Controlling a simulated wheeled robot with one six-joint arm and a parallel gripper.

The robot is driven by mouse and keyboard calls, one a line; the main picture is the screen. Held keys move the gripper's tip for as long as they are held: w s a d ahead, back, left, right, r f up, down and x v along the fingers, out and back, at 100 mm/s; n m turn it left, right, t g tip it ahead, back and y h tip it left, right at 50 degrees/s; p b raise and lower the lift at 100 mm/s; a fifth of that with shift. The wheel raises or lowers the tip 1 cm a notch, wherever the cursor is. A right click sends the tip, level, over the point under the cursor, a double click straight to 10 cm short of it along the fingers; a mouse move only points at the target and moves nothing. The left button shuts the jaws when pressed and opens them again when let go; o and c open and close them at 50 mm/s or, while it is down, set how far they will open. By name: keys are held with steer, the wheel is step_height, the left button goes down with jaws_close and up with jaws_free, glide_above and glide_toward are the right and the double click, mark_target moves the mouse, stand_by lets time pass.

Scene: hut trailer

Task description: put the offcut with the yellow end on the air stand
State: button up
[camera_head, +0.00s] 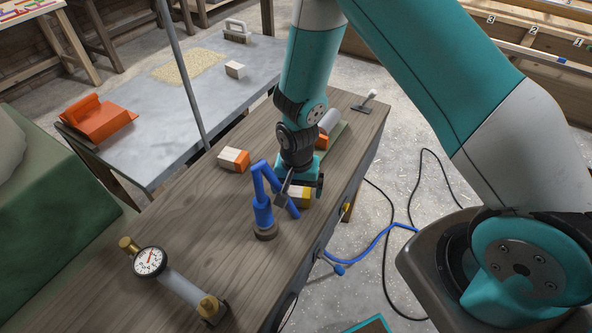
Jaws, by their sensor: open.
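The offcut with the yellow end (303,200) lies on the wooden bench top, a pale wood block partly hidden by my gripper. My gripper (300,189) is open and points down close over this offcut, with one finger to its left and the other to its right. I cannot tell whether the fingers touch it. A blue upright tool with a bent arm and round dark base (264,216) stands just left of my gripper. I cannot tell whether this is the air stand. Its sloping blue part passes in front of the left finger and close to the offcut.
An orange-ended offcut (233,159) lies left of my gripper. Another orange piece (321,142) and a grey cylinder (329,120) sit behind it. A dial gauge (150,262) on a pipe lies at the front left. The bench's left middle is clear.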

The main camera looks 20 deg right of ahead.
step_height(320, 180, up, 9)
steer(key=b, duration=0.1)
step_height(320, 180, up, 14)
steer(key=n+y, duration=0.3)
steer(key=n, duration=0.3)
glide_above(297, 191)
steer(key=s+a, duration=0.3)
steer(key=s, duration=0.5)
steer(key=s+a+r+n+y, duration=0.1)
steer(key=s+r+n, duration=0.6)
steer(key=s, duration=0.4)
steer(key=shift+a+r+n, duration=0.2)
steer(key=shift+r+n, duration=0.1)
steer(key=shift+r, duration=0.2)
steer(key=shift+w, duration=0.1)
